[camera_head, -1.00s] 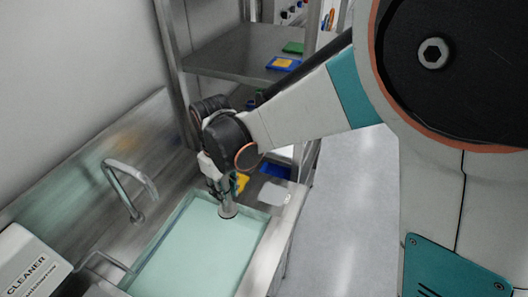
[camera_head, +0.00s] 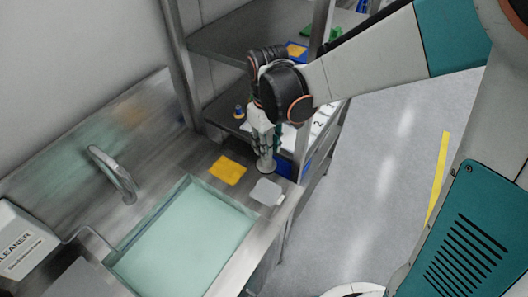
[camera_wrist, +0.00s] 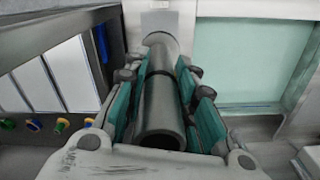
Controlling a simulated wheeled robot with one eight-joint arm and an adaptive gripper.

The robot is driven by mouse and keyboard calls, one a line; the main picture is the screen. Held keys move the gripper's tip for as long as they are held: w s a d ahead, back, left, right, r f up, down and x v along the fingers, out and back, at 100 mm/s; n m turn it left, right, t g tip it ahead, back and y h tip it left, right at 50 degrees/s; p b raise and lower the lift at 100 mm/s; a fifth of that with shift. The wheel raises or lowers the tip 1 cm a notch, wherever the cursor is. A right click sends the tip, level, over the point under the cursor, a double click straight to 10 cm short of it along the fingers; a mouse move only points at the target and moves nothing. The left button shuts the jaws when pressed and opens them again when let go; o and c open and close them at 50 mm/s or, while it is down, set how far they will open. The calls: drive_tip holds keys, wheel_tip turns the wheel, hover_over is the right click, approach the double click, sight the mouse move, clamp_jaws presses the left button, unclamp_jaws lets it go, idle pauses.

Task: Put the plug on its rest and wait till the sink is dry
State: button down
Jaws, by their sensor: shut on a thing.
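The plug is a grey upright tube with a round foot (camera_head: 265,165). My gripper (camera_head: 264,146) is shut on it, with the teal finger pads on both sides of the tube (camera_wrist: 160,105) in the wrist view. The plug is over the steel counter behind the sink's far right corner. I cannot tell whether its foot touches the counter. The sink (camera_head: 187,240) holds a pale green surface, which also shows at the right in the wrist view (camera_wrist: 250,60).
A yellow cloth (camera_head: 227,170) and a pale grey flat piece (camera_head: 266,192) lie on the counter near the plug. A tap (camera_head: 115,175) stands left of the sink, a cleaner box (camera_head: 22,243) at far left. Steel shelves (camera_head: 250,35) rise behind.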

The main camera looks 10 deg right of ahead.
sight(268, 167)
wheel_tip(268, 167, down, 15)
drive_tip(key=b, duration=0.9)
drive_tip(key=shift+r, duration=0.15)
drive_tip(key=shift+f+b, duration=0.2)
drive_tip(key=shift+b, duration=0.2)
drive_tip(key=c, duration=1.3)
unclamp_jaws()
drive_tip(key=shift+r, duration=0.15)
wheel_tip(268, 167, up, 12)
drive_tip(key=p, duration=0.9)
drive_tip(key=shift+d+r, duration=0.1)
